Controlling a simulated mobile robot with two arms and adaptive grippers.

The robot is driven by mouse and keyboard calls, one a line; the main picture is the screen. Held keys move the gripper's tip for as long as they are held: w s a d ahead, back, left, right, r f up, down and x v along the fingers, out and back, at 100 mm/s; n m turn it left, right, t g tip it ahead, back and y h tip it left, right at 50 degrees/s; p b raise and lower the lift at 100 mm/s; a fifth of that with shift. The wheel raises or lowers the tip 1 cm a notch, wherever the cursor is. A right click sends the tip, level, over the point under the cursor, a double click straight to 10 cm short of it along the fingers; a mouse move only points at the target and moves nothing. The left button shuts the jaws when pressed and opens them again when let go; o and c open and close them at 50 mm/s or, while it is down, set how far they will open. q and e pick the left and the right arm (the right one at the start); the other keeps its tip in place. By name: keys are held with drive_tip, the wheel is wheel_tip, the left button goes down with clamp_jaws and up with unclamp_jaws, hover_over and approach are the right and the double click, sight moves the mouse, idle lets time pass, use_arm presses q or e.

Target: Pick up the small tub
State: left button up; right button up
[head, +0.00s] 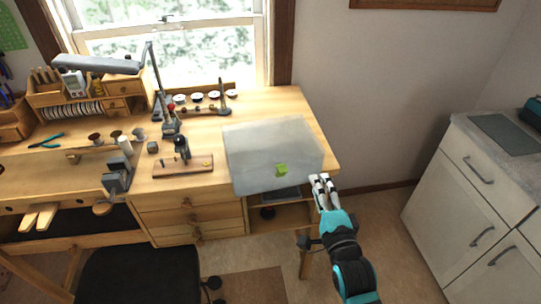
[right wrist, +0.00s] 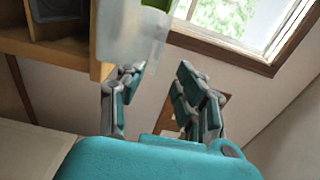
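My right gripper (head: 322,180) is just off the bench's front right corner, right of the green thing. Its fingers (right wrist: 160,72) are apart with nothing between them. My left gripper is not in view.
The workbench (head: 285,103) holds a small vise-like tool on a board (head: 178,167), a lamp (head: 100,65) and small dishes (head: 198,97). Drawers (head: 190,220) are below. A white cabinet (head: 470,190) stands at right. Floor between them is clear.

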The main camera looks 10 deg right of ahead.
sight(306, 163)
drive_tip(key=w+p, duration=0.1)
drive_tip(key=w, duration=0.1)
drive_tip(key=w+p, duration=0.1)
drive_tip(key=w, duration=0.2)
drive_tip(key=w+a, duration=0.1)
drive_tip(key=w, duration=0.2)
drive_tip(key=shift+p, duration=0.4)
drive_tip(key=shift+w+f, duration=0.2)
drive_tip(key=shift+w, duration=0.2)
drive_tip(key=shift+s, duration=0.1)
drive_tip(key=shift+c, duration=1.1)
clamp_jaws()
drive_tip(key=shift+r, duration=0.1)
